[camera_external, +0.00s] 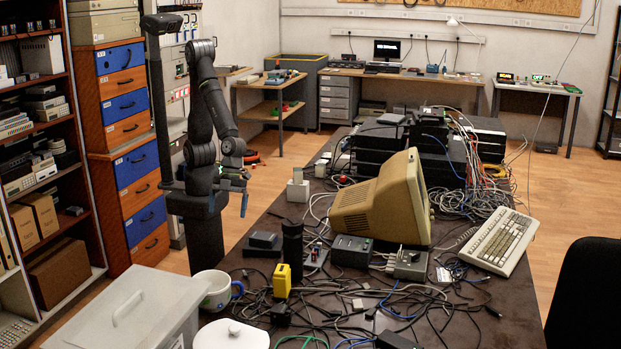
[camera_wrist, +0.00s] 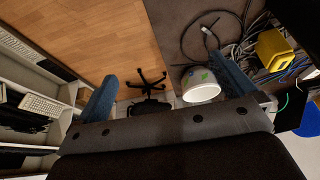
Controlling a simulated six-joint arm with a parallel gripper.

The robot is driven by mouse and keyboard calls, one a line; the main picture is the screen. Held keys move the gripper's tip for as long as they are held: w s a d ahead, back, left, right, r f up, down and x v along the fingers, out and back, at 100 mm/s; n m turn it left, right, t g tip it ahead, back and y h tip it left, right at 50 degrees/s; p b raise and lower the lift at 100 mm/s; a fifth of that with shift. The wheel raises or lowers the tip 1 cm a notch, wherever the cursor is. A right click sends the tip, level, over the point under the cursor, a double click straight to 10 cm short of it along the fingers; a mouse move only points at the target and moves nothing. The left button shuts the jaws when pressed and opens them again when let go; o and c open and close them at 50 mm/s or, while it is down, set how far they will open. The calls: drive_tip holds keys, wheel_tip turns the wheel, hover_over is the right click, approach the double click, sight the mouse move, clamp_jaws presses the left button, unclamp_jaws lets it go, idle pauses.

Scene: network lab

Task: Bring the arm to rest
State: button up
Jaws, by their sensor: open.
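My gripper (camera_external: 238,190) hangs at the end of my folded arm in the external view, beside the left edge of the dark table (camera_external: 262,225). It is small and dark there. In the wrist view my gripper (camera_wrist: 163,68) has its two blue fingers wide apart, with nothing held between them. Wooden floor and the table's edge show beyond the fingers. A white mug (camera_external: 214,290) with a green mark stands on the table's near left part, apart from my gripper. It also shows in the wrist view (camera_wrist: 200,90), near the right finger.
A yellow block (camera_external: 281,281), tangled cables, an old beige monitor (camera_external: 384,200) and a keyboard (camera_external: 500,241) crowd the table. A grey lidded box (camera_external: 130,310) stands at the front left. Drawers (camera_external: 135,170) and shelves (camera_external: 35,150) stand left of my arm.

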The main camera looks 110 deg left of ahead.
drive_tip(key=d+f, duration=0.2)
drive_tip(key=d, duration=0.5)
drive_tip(key=d+f, duration=0.3)
drive_tip(key=d, duration=0.4)
drive_tip(key=shift+d+f, duration=0.15)
drive_tip(key=shift+d, duration=0.25)
